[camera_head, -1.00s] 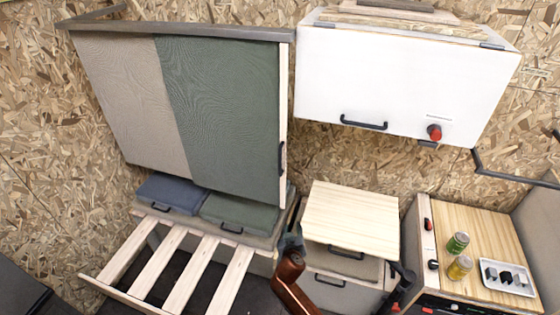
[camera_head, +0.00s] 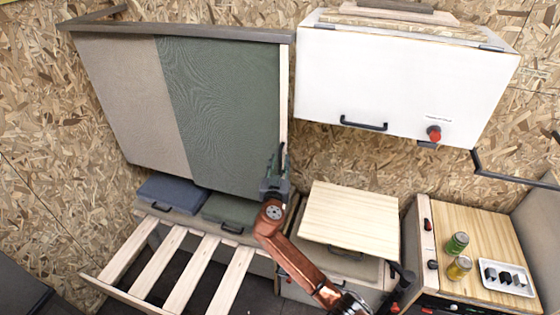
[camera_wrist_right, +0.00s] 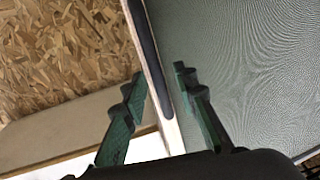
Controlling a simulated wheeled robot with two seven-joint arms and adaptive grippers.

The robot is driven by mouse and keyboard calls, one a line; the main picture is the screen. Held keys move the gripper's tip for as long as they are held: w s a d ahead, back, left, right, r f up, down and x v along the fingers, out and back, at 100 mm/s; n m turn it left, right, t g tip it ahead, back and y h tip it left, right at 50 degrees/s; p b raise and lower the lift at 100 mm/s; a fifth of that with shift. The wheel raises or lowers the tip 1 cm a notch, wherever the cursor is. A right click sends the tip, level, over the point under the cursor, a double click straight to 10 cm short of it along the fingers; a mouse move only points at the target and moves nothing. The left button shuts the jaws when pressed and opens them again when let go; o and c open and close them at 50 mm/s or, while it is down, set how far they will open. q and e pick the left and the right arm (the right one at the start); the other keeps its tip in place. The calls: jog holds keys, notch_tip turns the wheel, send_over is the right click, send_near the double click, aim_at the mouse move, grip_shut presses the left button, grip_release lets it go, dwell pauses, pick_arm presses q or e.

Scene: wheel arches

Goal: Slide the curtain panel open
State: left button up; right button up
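The curtain panel is in two halves: a green panel (camera_head: 215,110) on the right and a beige panel (camera_head: 125,100) on the left, hanging under a grey rail (camera_head: 180,29). The green panel has a pale right edge strip with a dark upright handle (camera_wrist_right: 147,50). My right gripper (camera_head: 278,160) is at the lower part of this edge. In the wrist view its two fingers (camera_wrist_right: 159,78) are open, one on each side of the handle and strip. The green panel (camera_wrist_right: 250,70) fills the right of that view. My left gripper is not in view.
A white cabinet (camera_head: 400,75) with a dark handle hangs right of the curtain. Below are blue (camera_head: 172,193) and green (camera_head: 235,212) cushion-like blocks, a slatted frame (camera_head: 160,270), a wooden-topped box (camera_head: 350,215) and a counter with cans (camera_head: 458,244) and a tray (camera_head: 507,277).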

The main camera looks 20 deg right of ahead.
jog(key=shift+w+d, duration=0.2)
jog(key=shift+w, duration=0.15)
jog(key=shift+c, duration=0.4)
grip_shut()
